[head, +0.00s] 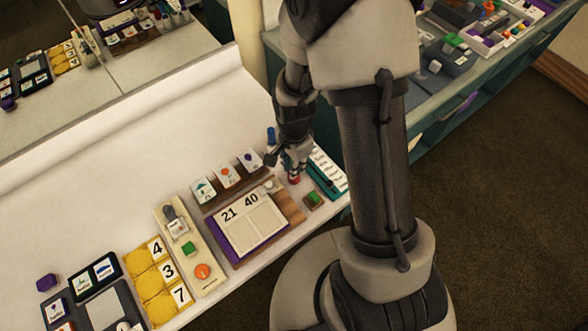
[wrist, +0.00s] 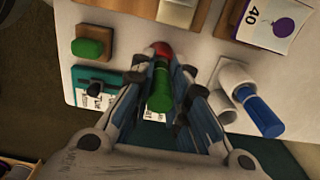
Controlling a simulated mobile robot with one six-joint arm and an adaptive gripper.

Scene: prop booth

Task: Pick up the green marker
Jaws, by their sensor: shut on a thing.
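The green marker (wrist: 160,88) stands between the two fingers of my gripper (wrist: 170,85) in the wrist view. My gripper is shut on it. A red round piece (wrist: 162,50) shows just beyond the marker; I cannot tell whether the marker touches it. In the head view my gripper (head: 294,166) is low over the table's right end, with the red piece (head: 294,179) just below the fingers. I cannot make out the marker clearly in the head view.
A blue marker (wrist: 260,112) sits in a white holder (wrist: 236,78) close to the right finger. A green button on a wooden block (wrist: 92,46) and a teal board (head: 330,172) are close by. Picture cards (head: 227,175) and a number board (head: 250,228) lie left.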

